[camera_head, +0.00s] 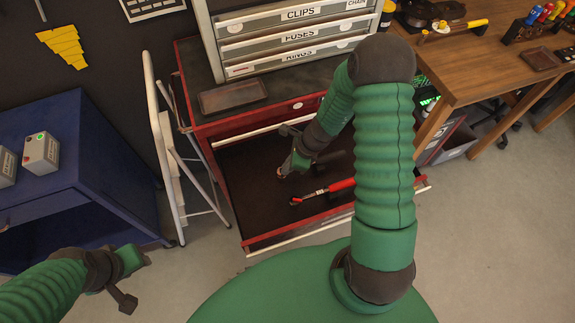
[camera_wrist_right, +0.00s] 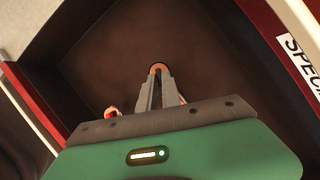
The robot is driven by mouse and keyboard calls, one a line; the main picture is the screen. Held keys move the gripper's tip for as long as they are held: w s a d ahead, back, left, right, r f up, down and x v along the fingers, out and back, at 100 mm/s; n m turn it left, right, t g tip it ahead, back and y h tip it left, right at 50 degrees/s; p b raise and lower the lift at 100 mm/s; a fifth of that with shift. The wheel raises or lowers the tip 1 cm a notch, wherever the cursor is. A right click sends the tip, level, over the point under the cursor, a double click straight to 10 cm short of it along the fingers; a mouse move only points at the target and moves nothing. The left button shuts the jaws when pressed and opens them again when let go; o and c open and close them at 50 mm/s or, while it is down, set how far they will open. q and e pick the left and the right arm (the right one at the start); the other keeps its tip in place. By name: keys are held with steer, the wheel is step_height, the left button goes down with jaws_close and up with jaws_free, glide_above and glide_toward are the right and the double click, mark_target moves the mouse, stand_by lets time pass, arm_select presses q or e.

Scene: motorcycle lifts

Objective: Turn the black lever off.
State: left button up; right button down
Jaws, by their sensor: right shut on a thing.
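My right gripper (camera_head: 284,172) reaches down into the open drawer of the red cabinet. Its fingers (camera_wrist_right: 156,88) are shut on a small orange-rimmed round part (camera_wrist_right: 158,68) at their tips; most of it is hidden. A dark bar (camera_head: 331,156), perhaps a handle, shows beside the gripper; I cannot tell whether it joins the held part. No black lever is clearly identifiable. A red-handled tool (camera_head: 340,186) with a metal head lies on the drawer floor nearby, and a small red piece (camera_wrist_right: 112,112) shows in the wrist view. My left gripper (camera_head: 142,258) is at lower left, its fingers unclear.
The drawer (camera_head: 240,187) has raised walls around the right gripper. A brown tray (camera_head: 232,96) and labelled drawers (camera_head: 295,32) are on the cabinet top. A folded step ladder (camera_head: 170,165), blue cabinet (camera_head: 105,190) and wooden bench (camera_head: 480,75) stand around.

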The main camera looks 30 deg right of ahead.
steer(key=shift+w+d+r+n+p, duration=0.1)
steer(key=shift+d+r+n+p, duration=0.05)
steer(key=shift+n+p, duration=0.75)
steer(key=n, duration=0.1)
steer(key=n+g+y+p, duration=0.1)
steer(key=shift+w+n, duration=0.2)
steer(key=shift+n, duration=0.1)
steer(key=shift+w+d+n+g+p, duration=0.15)
steer(key=shift+n+g+p, duration=0.3)
steer(key=shift+n, duration=0.35)
steer(key=shift+w+f+n+g, duration=0.15)
steer(key=shift+n+g, duration=0.3)
steer(key=shift+n, duration=0.55)
steer(key=c, duration=1.5)
jaws_free()
steer(key=shift+c, duration=0.2)
